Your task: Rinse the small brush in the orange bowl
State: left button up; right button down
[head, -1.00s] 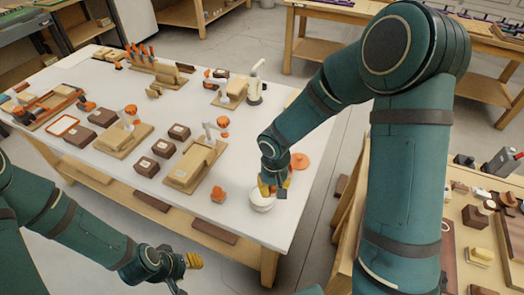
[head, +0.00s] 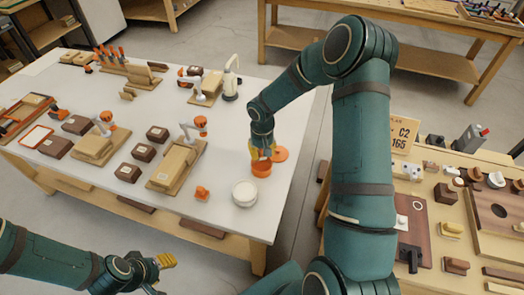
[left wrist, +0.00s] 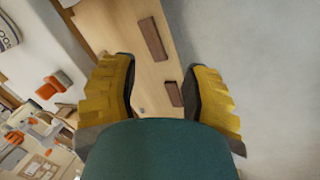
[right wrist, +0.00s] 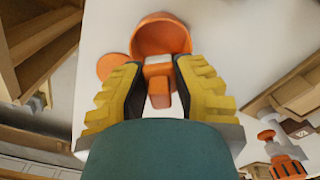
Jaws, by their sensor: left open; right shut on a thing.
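The orange bowl (head: 262,168) stands near the right edge of the white table. My right gripper (head: 261,150) is right above it, pointing down. In the right wrist view, the gripper (right wrist: 158,88) is shut on the small brush (right wrist: 159,92), which has an orange handle and a pale head. The brush's head overlaps the near rim of the orange bowl (right wrist: 160,22); I cannot tell whether it touches the inside. My left gripper (head: 163,262) is open and empty, low in front of the table. Its fingers stand apart in the left wrist view (left wrist: 163,95).
A flat orange disc (head: 281,155) lies beside the bowl. A white bowl (head: 244,193) stands nearer the front edge, with a small orange object (head: 202,192) to its left. Wooden blocks and dark boxes (head: 128,173) fill the table's left part. A side bench (head: 455,250) stands at right.

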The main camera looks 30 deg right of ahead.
jog(key=shift+f+b, duration=1.45)
jog(key=shift+f, duration=1.25)
jog(key=shift+s+a+f, duration=0.1)
jog(key=shift+s+f, duration=0.1)
jog(key=shift+f, duration=0.2)
pick_arm(q)
jog(key=f, duration=0.1)
jog(key=s+f, duration=0.1)
jog(key=f, duration=0.1)
jog(key=shift+s+d+f, duration=0.1)
jog(key=shift+s+f, duration=0.15)
pick_arm(e)
jog(key=shift+s+f, duration=0.15)
jog(key=shift+s, duration=0.05)
dwell(0.7)
jog(key=shift+w+r+p, duration=0.25)
jog(key=shift+r+p, duration=0.2)
jog(key=shift+r, duration=0.6)
pick_arm(q)
jog(key=shift+w+r+p, duration=0.15)
jog(key=shift+r+p, duration=0.9)
jog(key=shift+r, duration=0.6)
pick_arm(e)
jog(key=shift+w+r, duration=0.15)
jog(key=shift+r, duration=2)
